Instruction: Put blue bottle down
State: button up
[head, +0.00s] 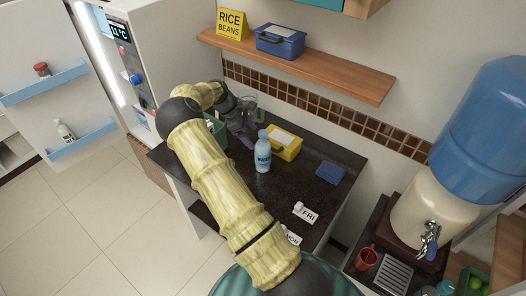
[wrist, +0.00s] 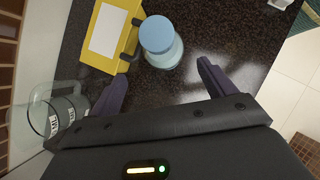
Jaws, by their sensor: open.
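The blue bottle (head: 263,152), pale blue with a "WATER" label, stands upright on the dark counter (head: 276,200). In the wrist view the bottle (wrist: 161,43) is seen from above, beside the yellow box. My gripper (wrist: 160,80) is open, its two purple fingers spread apart. The bottle lies just beyond the fingertips, near the middle of the gap, and nothing is held. In the head view my gripper (head: 247,138) is partly hidden behind my arm, left of the bottle.
A yellow box (head: 285,142) stands close behind the bottle. A clear jug (wrist: 54,112) is beside my gripper. A blue pad (head: 330,173) and a "FRI" tag (head: 308,215) lie to the right. A wooden shelf (head: 330,72) overhangs the back.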

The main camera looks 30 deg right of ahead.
aim_at(260, 143)
jog(key=shift+d+f, duration=0.1)
jog(key=shift+f, duration=0.15)
jog(key=shift+s, duration=0.1)
jog(key=s+d+f+p, duration=0.2)
jog(key=f+p, duration=0.1)
jog(key=shift+s+f+p, duration=0.1)
jog(key=shift+s+p, duration=0.1)
jog(key=shift+p, duration=0.1)
jog(key=shift+d+f, duration=0.1)
jog(key=shift+f, duration=0.35)
grip_shut()
